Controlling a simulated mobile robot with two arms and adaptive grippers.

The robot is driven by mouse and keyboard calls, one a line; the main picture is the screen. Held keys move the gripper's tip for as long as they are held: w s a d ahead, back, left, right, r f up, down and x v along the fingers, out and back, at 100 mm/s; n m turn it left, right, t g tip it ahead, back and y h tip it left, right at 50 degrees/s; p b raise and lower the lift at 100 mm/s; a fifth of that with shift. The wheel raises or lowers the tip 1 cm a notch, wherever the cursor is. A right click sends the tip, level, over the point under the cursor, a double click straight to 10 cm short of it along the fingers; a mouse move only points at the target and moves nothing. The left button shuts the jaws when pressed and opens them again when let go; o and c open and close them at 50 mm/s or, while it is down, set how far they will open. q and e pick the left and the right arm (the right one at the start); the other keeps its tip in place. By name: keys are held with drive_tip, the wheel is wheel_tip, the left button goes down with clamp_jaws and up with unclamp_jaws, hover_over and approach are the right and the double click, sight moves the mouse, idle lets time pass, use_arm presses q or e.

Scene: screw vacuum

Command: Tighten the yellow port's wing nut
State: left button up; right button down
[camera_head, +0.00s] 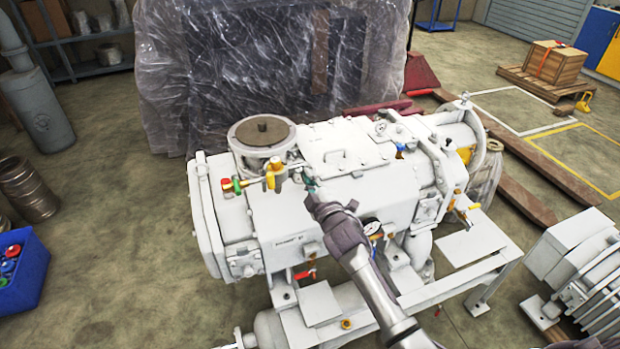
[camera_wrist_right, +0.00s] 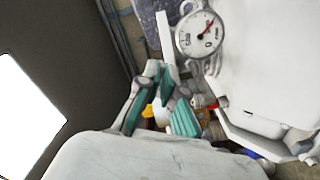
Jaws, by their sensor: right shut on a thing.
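The yellow port (camera_head: 273,174) stands on top of the white screw vacuum pump (camera_head: 290,228), left of its middle in the head view. My right gripper (camera_head: 309,186) reaches in from the lower right, its teal fingertips just right of the yellow port. In the right wrist view my right gripper (camera_wrist_right: 160,113) has its teal pads around a small part at the port, with a bit of yellow (camera_wrist_right: 149,110) showing between them. It is shut on the wing nut there, which the fingers mostly hide. My left gripper is not in view.
A port with red and green parts (camera_head: 230,185) is left of the yellow one. A round flange (camera_head: 264,132) rises behind. A blue crate (camera_head: 22,270) stands at left.

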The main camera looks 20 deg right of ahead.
drive_tip(key=shift+f, duration=0.2)
drive_tip(key=c, duration=1.3)
unclamp_jaws()
drive_tip(key=shift+r, duration=0.1)
drive_tip(key=shift+s, duration=0.15)
drive_tip(key=s, duration=1.2)
drive_tip(key=shift+d, duration=0.2)
drive_tip(key=shift+w, duration=0.1)
